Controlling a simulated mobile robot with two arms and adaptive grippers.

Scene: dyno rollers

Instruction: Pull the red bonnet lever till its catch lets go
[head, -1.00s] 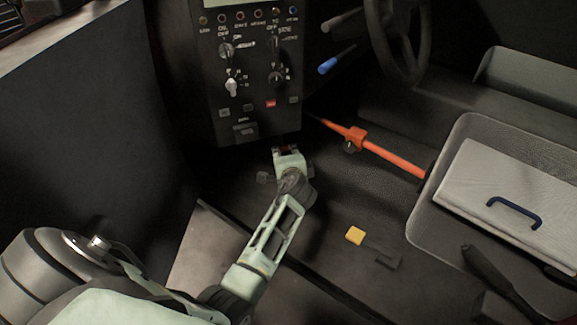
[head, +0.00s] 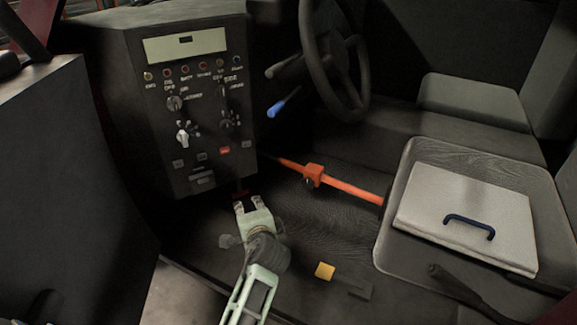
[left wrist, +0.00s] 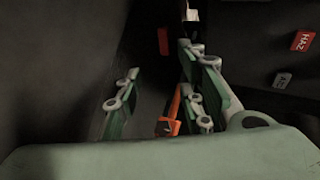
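The red bonnet lever (head: 240,193) is a small dark red piece low under the front of the dark console. In the left wrist view it shows as a red block (left wrist: 163,41) ahead, between the lines of the fingers. My left gripper (head: 248,205) is just in front of and below the lever in the head view. Its two pale fingers stand apart. In the left wrist view the green-padded fingers (left wrist: 160,97) are wide apart with nothing held between them. I see a gap to the lever there. My right gripper is in neither view.
The console (head: 200,100) with knobs and buttons stands above the lever. An orange bar (head: 350,190) with a block crosses to its right. A yellow-topped pedal or lever (head: 325,271) is on the floor. A seat with a grey case (head: 470,215) is at right.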

